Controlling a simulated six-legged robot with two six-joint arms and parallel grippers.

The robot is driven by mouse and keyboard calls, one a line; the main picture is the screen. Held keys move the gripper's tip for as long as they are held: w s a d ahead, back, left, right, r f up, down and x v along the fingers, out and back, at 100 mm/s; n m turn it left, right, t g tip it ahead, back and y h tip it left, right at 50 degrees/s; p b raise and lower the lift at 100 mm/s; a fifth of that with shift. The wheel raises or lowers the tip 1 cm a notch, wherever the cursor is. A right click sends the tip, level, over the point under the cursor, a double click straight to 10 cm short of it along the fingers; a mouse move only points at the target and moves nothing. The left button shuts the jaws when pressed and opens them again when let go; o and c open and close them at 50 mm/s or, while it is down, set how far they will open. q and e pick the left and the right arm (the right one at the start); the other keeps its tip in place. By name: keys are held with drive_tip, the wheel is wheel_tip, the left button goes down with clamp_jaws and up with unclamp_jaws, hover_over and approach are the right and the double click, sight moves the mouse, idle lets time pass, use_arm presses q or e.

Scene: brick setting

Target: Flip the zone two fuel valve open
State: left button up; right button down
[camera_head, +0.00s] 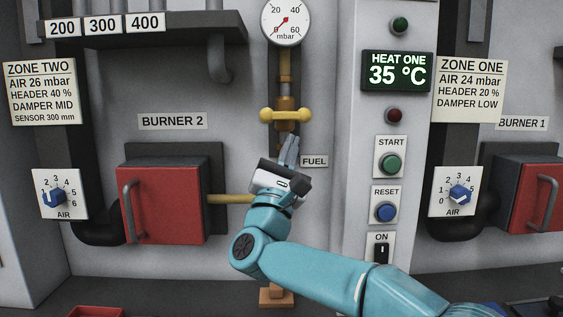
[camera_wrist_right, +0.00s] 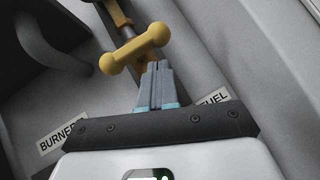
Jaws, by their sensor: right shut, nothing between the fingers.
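The fuel valve has a yellow bar handle with rounded ends (camera_head: 286,115). It lies level, across the vertical brown fuel pipe (camera_head: 285,66), below the gauge. My right gripper (camera_head: 290,147) is shut and empty, its fingers pointing up just below the handle and beside the FUEL label (camera_head: 315,161). In the right wrist view the handle (camera_wrist_right: 135,48) is just beyond the shut fingertips (camera_wrist_right: 158,68). I cannot tell whether they touch. My gripper and arm hide the lower pipe. My left gripper is not in view.
The red burner 2 box (camera_head: 163,203) stands left of my right gripper. The control panel with the START button (camera_head: 390,163) stands to the right. The dark shelf (camera_head: 150,35) and its bent pipe are at the upper left. A round gauge (camera_head: 286,21) tops the fuel pipe.

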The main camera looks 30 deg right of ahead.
drive_tip(key=shift+s+d+r, duration=0.15)
drive_tip(key=shift+d+r, duration=0.05)
drive_tip(key=shift+r, duration=0.35)
drive_tip(key=shift+s+d+r, duration=0.15)
drive_tip(key=shift+r, duration=0.35)
drive_tip(key=shift+s+d+n+t+b, duration=0.15)
drive_tip(key=shift+n+t+b, duration=0.3)
drive_tip(key=shift+n, duration=0.35)
